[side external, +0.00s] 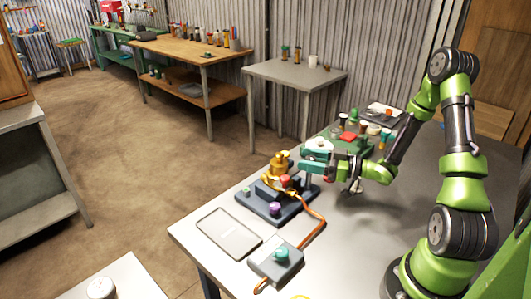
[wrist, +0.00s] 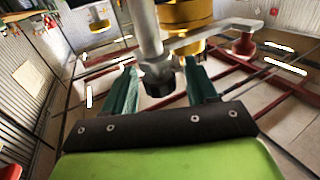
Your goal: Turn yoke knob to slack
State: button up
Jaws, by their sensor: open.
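A brass-yellow valve body (side external: 279,163) stands on a dark base (side external: 262,212) on the grey bench. A red knob (side external: 285,180) shows at its front; no label is readable, so I cannot tell which part is the yoke knob. In the wrist view, the yellow body (wrist: 185,14) carries a grey metal arm (wrist: 215,35) leading to a red knob (wrist: 243,43). A grey post with a dark end (wrist: 157,80) appears between my fingers. My gripper (side external: 303,163) is open, its teal fingers just right of the valve; contact cannot be told.
An orange cable (side external: 321,226) runs to a grey box (side external: 268,267) with a teal knob (side external: 281,254). A flat grey panel (side external: 228,233) lies left. Small items crowd the bench's back.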

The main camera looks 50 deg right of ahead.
jog(key=shift+c, duration=0.3)
jog(key=c, duration=1)
jog(key=shift+o, duration=0.2)
jog(key=shift+n+y, duration=0.3)
jog(key=shift+y, duration=0.2)
jog(key=shift+r+n+g+y, duration=0.1)
jog(key=shift+n+g+y, duration=2.5)
jog(key=shift+g+y, duration=0.35)
jog(key=o, duration=1)
